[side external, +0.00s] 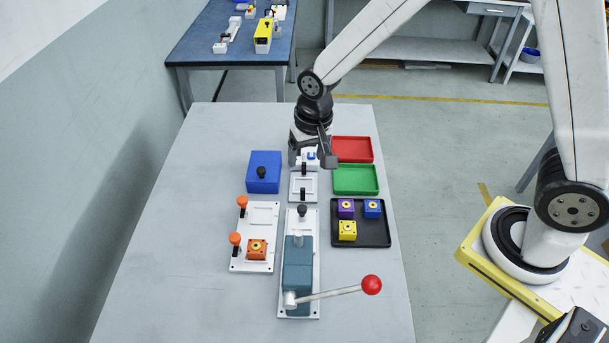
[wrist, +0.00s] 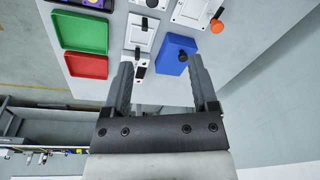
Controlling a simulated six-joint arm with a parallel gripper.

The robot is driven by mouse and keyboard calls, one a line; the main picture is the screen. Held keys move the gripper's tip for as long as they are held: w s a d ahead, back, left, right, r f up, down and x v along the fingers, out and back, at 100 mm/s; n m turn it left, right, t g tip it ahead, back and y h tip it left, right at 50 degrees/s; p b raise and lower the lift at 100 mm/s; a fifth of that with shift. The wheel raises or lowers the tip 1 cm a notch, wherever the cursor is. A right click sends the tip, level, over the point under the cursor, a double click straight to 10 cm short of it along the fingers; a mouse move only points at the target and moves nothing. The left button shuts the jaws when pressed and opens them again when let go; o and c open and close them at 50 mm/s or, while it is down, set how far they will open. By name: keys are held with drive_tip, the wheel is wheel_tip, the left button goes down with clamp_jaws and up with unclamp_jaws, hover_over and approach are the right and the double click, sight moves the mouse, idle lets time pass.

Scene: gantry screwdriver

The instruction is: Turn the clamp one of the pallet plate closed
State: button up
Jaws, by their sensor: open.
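The white pallet plate (side external: 264,215) lies on the table with two orange-knobbed clamps along its left edge. The far clamp (side external: 242,203) and near clamp (side external: 235,240) both seem to have their knobs standing up. Which one is clamp one is not marked. An orange block (side external: 257,249) sits in the plate's near nest; the far nest looks empty. In the wrist view, one clamp's orange knob (wrist: 217,26) shows at the upper right beside the plate's edge. My gripper (side external: 311,160) is open and empty, beyond the plate and to its right, above a small white fixture.
A blue box (side external: 263,172) with a black knob stands beyond the pallet plate. A press with a red-balled lever (side external: 371,285) is to its right. Red (side external: 352,149) and green (side external: 356,180) trays and a black tray (side external: 374,240) with blocks line the right. The table's left side is clear.

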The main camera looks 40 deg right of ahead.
drive_tip(key=w+a+f+m, duration=0.2)
drive_tip(key=w+a+f, duration=0.3)
drive_tip(key=a, duration=0.4)
drive_tip(key=m+g, duration=0.1)
drive_tip(key=m, duration=0.2)
hover_over(234, 236)
wheel_tip(234, 236, down, 5)
drive_tip(key=shift+r, duration=0.15)
drive_tip(key=shift+f, duration=3.9)
clamp_jaws()
